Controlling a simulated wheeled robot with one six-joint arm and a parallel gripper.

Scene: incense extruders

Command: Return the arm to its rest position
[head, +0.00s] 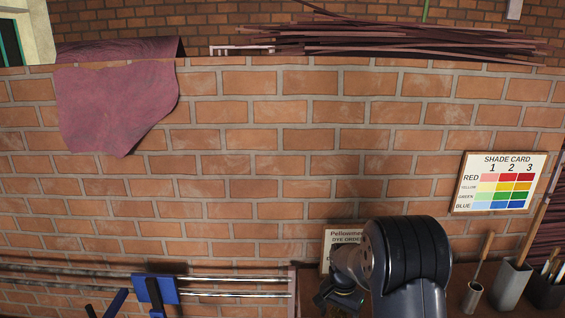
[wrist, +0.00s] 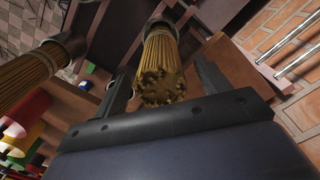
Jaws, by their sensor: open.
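My gripper (wrist: 162,68) is open in the wrist view, with one dark finger on each side. A bundle of thin tan sticks (wrist: 160,72) points toward the camera and shows between the fingers. Its far end sits in a round metal collar (wrist: 160,28). I cannot tell how far beyond the fingertips the bundle lies. In the head view my arm is bent at the lower middle right, and its dark end is low beside a sign. The fingers are not clear there.
A second stick bundle (wrist: 28,82) is at left in the wrist view. In the head view, metal rails with a blue block (head: 155,289) lie lower left. A sign (head: 343,238), cups with tools (head: 511,283) and a shade card (head: 499,183) are near my arm. Brick wall fills the middle.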

